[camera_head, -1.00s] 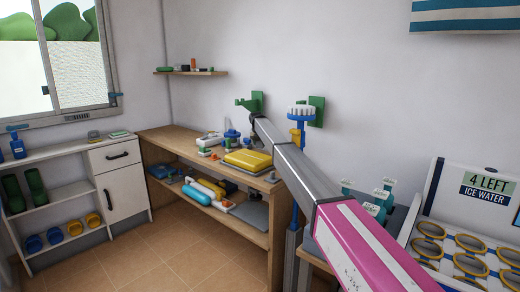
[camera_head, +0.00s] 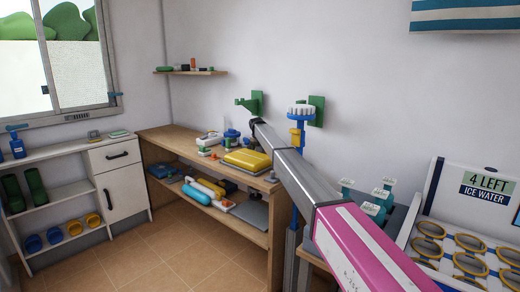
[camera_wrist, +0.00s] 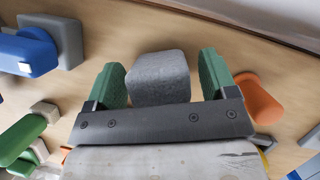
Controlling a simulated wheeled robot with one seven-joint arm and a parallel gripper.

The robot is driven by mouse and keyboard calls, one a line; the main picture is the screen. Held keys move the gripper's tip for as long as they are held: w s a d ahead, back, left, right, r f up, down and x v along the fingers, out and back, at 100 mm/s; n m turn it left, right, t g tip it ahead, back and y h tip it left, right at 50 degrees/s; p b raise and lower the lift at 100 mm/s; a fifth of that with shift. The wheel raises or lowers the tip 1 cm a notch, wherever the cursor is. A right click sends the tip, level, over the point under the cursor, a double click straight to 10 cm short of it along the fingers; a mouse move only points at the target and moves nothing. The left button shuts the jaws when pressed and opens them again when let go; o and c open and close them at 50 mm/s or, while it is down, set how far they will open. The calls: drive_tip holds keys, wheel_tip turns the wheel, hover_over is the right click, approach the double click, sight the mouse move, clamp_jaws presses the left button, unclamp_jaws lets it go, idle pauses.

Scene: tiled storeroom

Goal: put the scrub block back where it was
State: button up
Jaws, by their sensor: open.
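A grey, rough-looking block (camera_wrist: 158,80), which looks like the scrub block, is in the middle of the wrist view, above or on a pale wooden surface. My gripper (camera_wrist: 162,66) is open, with one green finger on each side of the block. A narrow gap shows between the block and the right finger; the left finger looks very close to it, and I cannot tell whether they touch.
In the wrist view an orange object (camera_wrist: 262,98) lies just right of the right finger. A blue object (camera_wrist: 28,52) is at upper left, and a green one (camera_wrist: 22,140) at lower left. In the head view the wooden bench (camera_head: 165,134) holds a yellow item (camera_head: 247,161) and several small things.

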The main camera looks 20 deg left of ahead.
drive_tip(key=shift+r, duration=0.15)
drive_tip(key=v, duration=1.2)
